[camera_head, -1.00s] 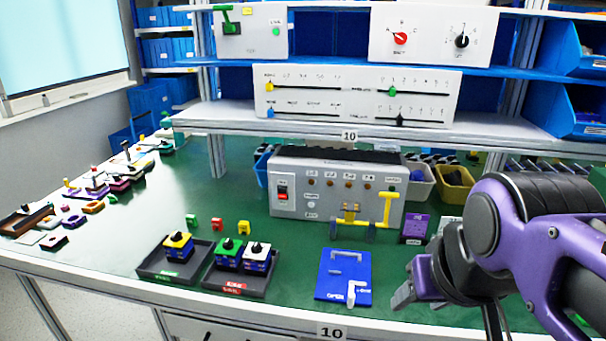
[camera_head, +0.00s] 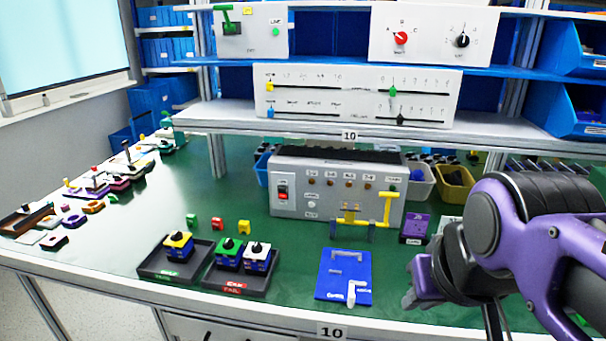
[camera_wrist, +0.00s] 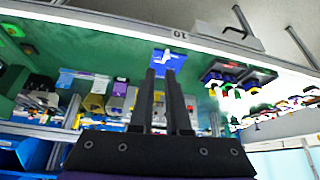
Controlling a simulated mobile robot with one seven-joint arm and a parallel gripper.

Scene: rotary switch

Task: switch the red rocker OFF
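The red rocker (camera_head: 283,191) is a small red-and-black switch on a white plate at the left end of the grey control panel (camera_head: 335,205). The panel stands on the green bench under the shelf. I cannot read the rocker's position at this size. My gripper (camera_head: 410,293) is at the lower right, well to the right of the rocker and nearer the front edge, touching nothing visible. In the wrist view its two dark fingers (camera_wrist: 161,74) stand apart with an empty gap between them.
The panel has several knobs and a yellow handle (camera_head: 386,208). A blue plate with a white lever (camera_head: 344,275) lies in front. Dark trays with coloured blocks (camera_head: 240,282) sit to its left. A purple block (camera_head: 415,227) stands right of the panel. The shelf (camera_head: 330,125) overhangs behind.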

